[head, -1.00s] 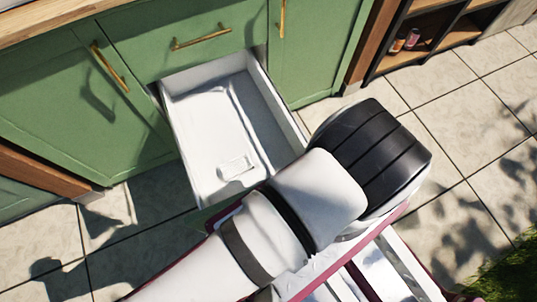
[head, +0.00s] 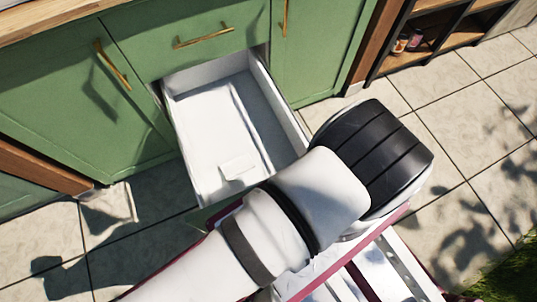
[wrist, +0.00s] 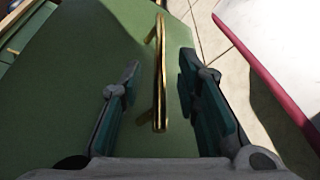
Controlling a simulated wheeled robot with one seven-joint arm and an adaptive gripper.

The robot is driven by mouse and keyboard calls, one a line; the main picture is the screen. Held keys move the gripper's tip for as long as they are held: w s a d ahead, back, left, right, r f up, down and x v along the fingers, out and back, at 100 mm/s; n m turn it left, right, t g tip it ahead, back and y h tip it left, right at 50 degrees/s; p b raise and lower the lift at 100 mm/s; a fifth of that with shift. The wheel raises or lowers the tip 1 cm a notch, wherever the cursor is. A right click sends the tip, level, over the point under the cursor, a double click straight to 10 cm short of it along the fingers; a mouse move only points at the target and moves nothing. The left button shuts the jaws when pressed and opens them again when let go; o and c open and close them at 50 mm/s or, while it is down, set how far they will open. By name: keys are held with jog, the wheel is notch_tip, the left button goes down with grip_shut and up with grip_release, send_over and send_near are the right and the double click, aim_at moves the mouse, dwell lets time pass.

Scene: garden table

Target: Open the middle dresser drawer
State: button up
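The open drawer (head: 212,125) has a white, empty-looking interior and stands pulled far out of the green dresser (head: 75,95), below a shut drawer (head: 190,45) with a gold handle. In the wrist view, a green front (wrist: 145,45) carries a gold bar handle (wrist: 160,85). My gripper (wrist: 160,85) is open, one dark teal finger on each side of the handle, with visible gaps to both. In the head view my arm hides the gripper and most of the drawer's front.
Green doors with gold handles flank the drawer; the left door's handle (head: 112,65) sticks out. An open shelf (head: 430,35) with small jars stands at the right. Tiled floor (head: 470,130) is clear at the right, with grass (head: 500,280) at the lower right corner.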

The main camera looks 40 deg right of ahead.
jog(key=v, duration=0.8)
dwell(0.4)
